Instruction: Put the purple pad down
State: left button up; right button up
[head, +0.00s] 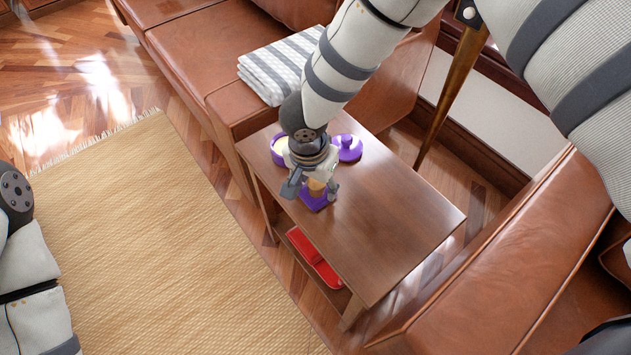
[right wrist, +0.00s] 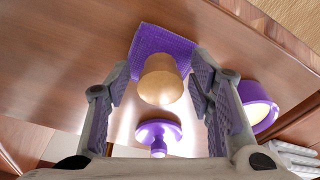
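The purple pad (head: 313,202) is a square with a wooden knob, and it rests near the left edge of the small wooden table (head: 395,225). In the right wrist view the pad (right wrist: 150,42) lies flat against the table top, with its tan knob (right wrist: 160,80) pointing toward the camera. My right gripper (right wrist: 163,85) is over it, with one finger on each side of the knob. Gaps show between both fingers and the knob. The gripper (head: 312,190) partly hides the pad in the head view. My left gripper is out of view.
A purple lid (head: 348,147) and a purple bowl (head: 279,150) with a pale inside stand behind the gripper on the table. A red object (head: 315,258) lies on the lower shelf. Brown leather seats flank the table. The table's right half is clear.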

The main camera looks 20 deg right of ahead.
aim_at(312, 200)
jog(key=shift+r, duration=0.4)
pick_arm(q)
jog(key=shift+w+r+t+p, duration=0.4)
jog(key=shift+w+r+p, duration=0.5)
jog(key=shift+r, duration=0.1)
pick_arm(e)
notch_tip(312, 200, up, 12)
jog(key=s+a, duration=0.1)
jog(key=shift+s+a+f, duration=0.15)
jog(key=shift+f, duration=0.1)
